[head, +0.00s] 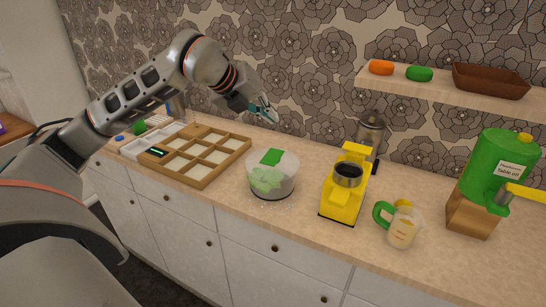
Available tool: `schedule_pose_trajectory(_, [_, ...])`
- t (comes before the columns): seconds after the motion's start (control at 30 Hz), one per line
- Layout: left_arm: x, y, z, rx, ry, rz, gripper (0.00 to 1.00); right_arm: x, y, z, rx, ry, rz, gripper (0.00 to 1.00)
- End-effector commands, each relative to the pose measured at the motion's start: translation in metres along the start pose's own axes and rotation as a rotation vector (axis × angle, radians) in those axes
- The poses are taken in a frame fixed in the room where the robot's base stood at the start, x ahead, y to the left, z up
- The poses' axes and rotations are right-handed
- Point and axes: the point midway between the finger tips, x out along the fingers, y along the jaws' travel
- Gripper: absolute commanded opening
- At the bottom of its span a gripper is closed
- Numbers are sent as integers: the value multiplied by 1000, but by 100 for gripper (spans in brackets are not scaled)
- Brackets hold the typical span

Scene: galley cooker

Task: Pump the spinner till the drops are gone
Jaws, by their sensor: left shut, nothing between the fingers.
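The spinner (285,186) is a clear round bowl with green leaves showing inside. It stands on the counter near its front edge. My left gripper (268,114) is shut and empty. It hangs above and behind the spinner, apart from it. My right gripper is out of view.
A wooden compartment tray (222,160) stands left of the spinner. A yellow machine (341,200), a green-handled jug (403,227) and a green table oil container (497,165) on a wooden block stand to the right. A shelf (435,90) hangs at upper right.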

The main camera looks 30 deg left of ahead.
Motion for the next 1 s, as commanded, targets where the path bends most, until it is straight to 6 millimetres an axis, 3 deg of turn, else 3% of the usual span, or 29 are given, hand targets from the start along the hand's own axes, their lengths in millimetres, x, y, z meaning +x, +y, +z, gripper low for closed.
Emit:
schedule_pose_trajectory(0.47, [6, 4, -5, 1, 3, -1, 0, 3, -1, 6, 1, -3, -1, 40])
schedule_pose_trajectory(0.83, [38, 26, -28, 1, 9, 3, 0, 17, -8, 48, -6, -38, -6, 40])
schedule_pose_trajectory(1.0, [54, 38, -39, 0, 9, 3, 0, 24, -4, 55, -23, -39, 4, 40])
